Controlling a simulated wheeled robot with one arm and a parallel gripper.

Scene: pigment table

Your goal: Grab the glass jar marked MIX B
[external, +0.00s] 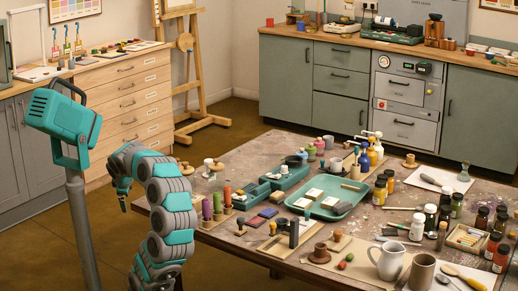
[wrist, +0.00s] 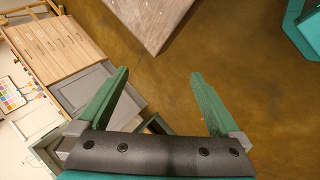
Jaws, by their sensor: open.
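Several small jars with dark lids stand on the right part of the pigment table, among them a white one (external: 417,228), amber ones (external: 380,192) and red-orange ones (external: 501,259). Their labels are too small to read, so I cannot tell which is marked MIX B. My gripper (wrist: 159,78) is open and empty in the wrist view, its two green fingers spread above the brown floor. In the external view my arm bends over at the left of the table, its end hanging low beside the table's left edge. No jar shows in the wrist view.
The pigment table (external: 240,155) is crowded with a teal tray (external: 352,207), a white pitcher (external: 388,262), a brown mug (external: 421,273) and pigment sticks. A teal lamp-like device (external: 62,122) stands at the left. Open floor (external: 100,225) lies left of the table.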

